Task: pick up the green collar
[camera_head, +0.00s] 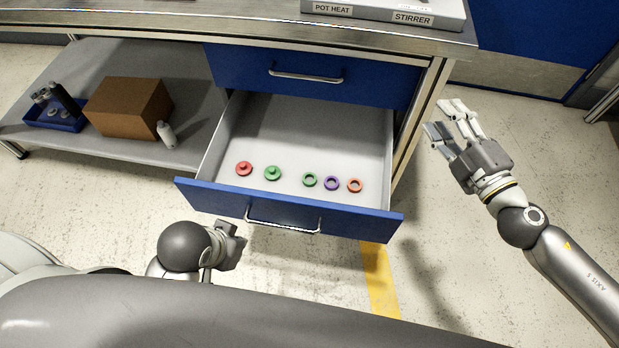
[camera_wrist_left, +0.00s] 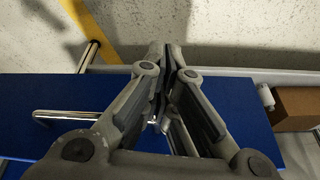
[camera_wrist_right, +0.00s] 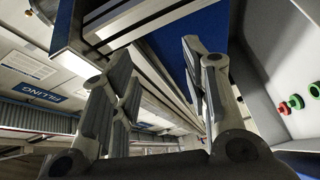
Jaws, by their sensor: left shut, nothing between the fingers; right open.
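The green collar (camera_head: 309,180) is a small green ring lying flat on the floor of the open drawer (camera_head: 300,125), near its front. It lies between a green knobbed piece (camera_head: 272,173) and a purple ring (camera_head: 331,183). My right gripper (camera_head: 447,117) is open and empty, outside the drawer to its right, well apart from the collar. My left gripper (camera_wrist_left: 167,52) is shut and empty; in the left wrist view it shows in front of the blue drawer front. In the head view its fingers are mostly hidden beside the drawer front.
A red knobbed piece (camera_head: 243,168) and an orange ring (camera_head: 355,185) lie in the same row. The drawer front (camera_head: 350,221) has a metal handle (camera_head: 283,226). A closed drawer (camera_head: 315,75) is above. A shelf at left holds a cardboard box (camera_head: 128,108). Floor at right is free.

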